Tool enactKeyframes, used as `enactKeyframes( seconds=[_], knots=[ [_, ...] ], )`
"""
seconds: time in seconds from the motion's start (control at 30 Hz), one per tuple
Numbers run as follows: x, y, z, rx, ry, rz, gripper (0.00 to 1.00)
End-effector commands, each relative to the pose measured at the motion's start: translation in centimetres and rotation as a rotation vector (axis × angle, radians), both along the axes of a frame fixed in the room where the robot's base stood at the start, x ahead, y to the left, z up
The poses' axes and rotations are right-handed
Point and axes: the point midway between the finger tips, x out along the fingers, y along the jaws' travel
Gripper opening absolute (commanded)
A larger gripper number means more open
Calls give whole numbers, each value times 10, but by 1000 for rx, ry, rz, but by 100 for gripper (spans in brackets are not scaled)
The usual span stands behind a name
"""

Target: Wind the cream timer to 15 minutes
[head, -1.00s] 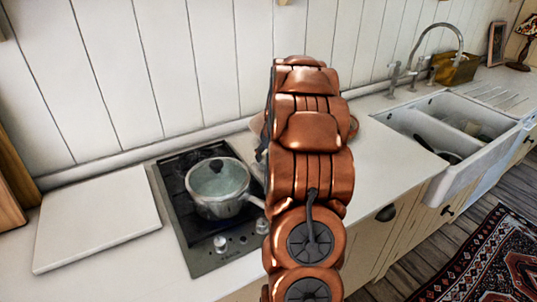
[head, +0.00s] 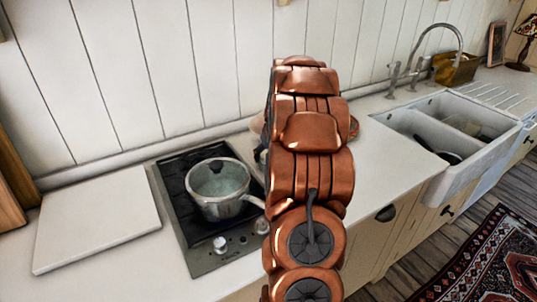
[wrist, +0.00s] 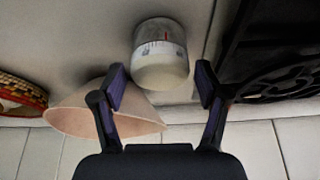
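The cream timer (wrist: 160,70) shows in the wrist view as a short round piece with a cream part and a grey band carrying dark marks and a small red line. Its setting is too small to read. My gripper (wrist: 161,78) is open, with one dark finger on each side of the timer in the picture. Gaps show between both fingers and the timer, and I see no contact. In the head view my copper arm hides the timer and most of the gripper.
A pinkish cone-shaped object (wrist: 85,115) stands close beside the left finger in the wrist view. A woven basket (wrist: 20,95) is farther left. The black hob (head: 190,235) holds a lidded pot (head: 218,188). A white board (head: 97,220) lies left of it.

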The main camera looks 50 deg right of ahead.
Motion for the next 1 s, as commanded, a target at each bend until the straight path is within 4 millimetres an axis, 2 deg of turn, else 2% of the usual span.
enactKeyframes(
  seconds=[0.1,0.57,0.77,1.0],
  knots=[
    [0,0,0,0,0,0,89],
    [-2,1,5,0,-1,0,89],
    [-8,3,23,-3,-2,0,89],
    [-23,9,64,-5,-4,0,89]
  ],
)
